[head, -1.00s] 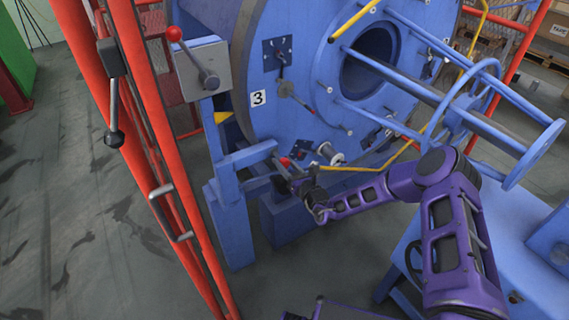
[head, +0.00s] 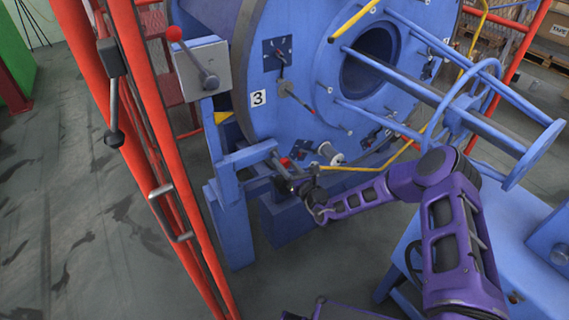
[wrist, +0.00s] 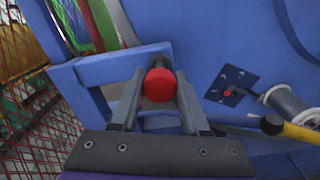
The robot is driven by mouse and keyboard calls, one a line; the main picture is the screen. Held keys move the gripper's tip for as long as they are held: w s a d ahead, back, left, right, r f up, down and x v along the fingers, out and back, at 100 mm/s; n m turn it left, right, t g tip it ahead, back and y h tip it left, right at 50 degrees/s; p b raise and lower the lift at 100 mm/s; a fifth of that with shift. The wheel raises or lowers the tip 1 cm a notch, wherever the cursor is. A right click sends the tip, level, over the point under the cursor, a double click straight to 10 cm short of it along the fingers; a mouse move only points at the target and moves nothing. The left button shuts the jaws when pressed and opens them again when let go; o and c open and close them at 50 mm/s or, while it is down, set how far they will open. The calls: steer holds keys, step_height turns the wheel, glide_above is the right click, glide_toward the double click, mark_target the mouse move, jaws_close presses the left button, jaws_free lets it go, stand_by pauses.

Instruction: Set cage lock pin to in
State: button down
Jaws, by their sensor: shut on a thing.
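The cage lock pin shows as a round red knob (wrist: 159,86) on a grey shaft beside the blue frame bar, in the middle of the wrist view. In the head view the red knob (head: 285,162) is small, at the end of the blue bracket low on the machine's front. My gripper (wrist: 158,94) has one finger on each side of the knob and is shut on it. In the head view my gripper (head: 283,176) is at the bracket's end and partly hides the pin. How deep the pin sits cannot be told.
The big blue cage disc (head: 310,110) with a number 3 plate stands just behind. A bobbin (wrist: 288,102) and a yellow bar (wrist: 295,131) are right of my gripper. Red guard posts (head: 150,130) stand at left. A grey box with a red-knobbed lever (head: 203,75) is above.

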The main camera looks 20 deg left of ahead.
mark_target(280, 158)
steer(key=b+x, duration=0.1)
steer(key=x, duration=0.2)
steer(key=shift+f+b, duration=0.1)
steer(key=shift+b, duration=0.3)
steer(key=shift+w+a, duration=0.1)
steer(key=shift+w, duration=0.05)
steer(key=shift+c, duration=1.9)
jaws_free()
steer(key=p+v, duration=0.1)
steer(key=v, duration=1.6)
steer(key=shift+s, duration=0.25)
